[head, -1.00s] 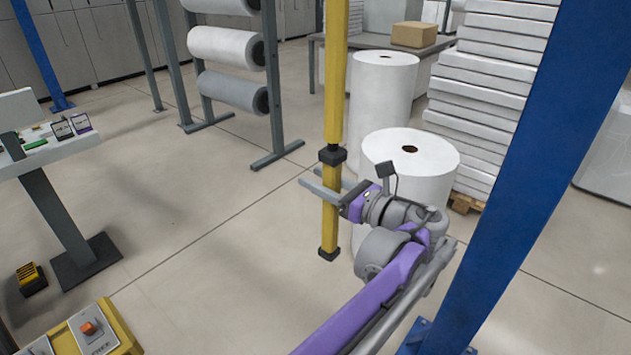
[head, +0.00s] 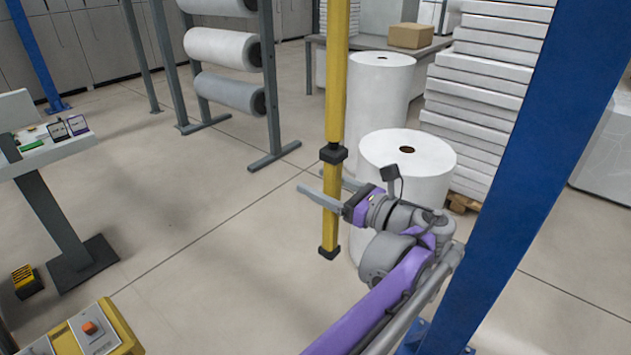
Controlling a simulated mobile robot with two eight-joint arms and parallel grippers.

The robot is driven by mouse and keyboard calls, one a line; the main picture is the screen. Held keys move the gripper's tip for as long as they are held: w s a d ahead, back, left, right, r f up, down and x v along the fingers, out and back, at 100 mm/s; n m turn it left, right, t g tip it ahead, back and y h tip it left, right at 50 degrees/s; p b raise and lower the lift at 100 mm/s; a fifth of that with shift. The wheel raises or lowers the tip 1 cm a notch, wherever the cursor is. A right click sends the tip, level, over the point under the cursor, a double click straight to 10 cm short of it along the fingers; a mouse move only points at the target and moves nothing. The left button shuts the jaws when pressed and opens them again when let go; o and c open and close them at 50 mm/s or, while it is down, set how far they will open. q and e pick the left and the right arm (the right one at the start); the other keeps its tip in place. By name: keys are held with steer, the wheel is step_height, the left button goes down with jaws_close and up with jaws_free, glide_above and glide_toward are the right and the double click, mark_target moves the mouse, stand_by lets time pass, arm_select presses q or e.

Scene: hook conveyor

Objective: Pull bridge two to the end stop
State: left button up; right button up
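A yellow pole (head: 338,90) hangs down from above the picture, with a black collar (head: 333,153) and a black cap at its lower end (head: 329,252). Its top is out of view, and no bridge or end stop shows.
A blue post (head: 520,180) stands close on the right, beside my arm. White rolls (head: 407,175) stand behind the gripper. A roll rack (head: 271,90) is at the back. A yellow box with an orange button (head: 90,327) is at lower left. The middle floor is clear.

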arm_select(q)
steer(key=v, duration=0.9)
steer(key=shift+s+d+b, duration=0.2)
steer(key=shift+b, duration=0.25)
steer(key=shift+w, duration=0.1)
steer(key=shift+w+d+p, duration=0.15)
steer(key=shift+w+p, duration=0.25)
steer(key=shift+w, duration=0.4)
steer(key=p+x, duration=0.1)
steer(key=x, duration=0.9)
steer(key=shift+s, duration=0.1)
jaws_close()
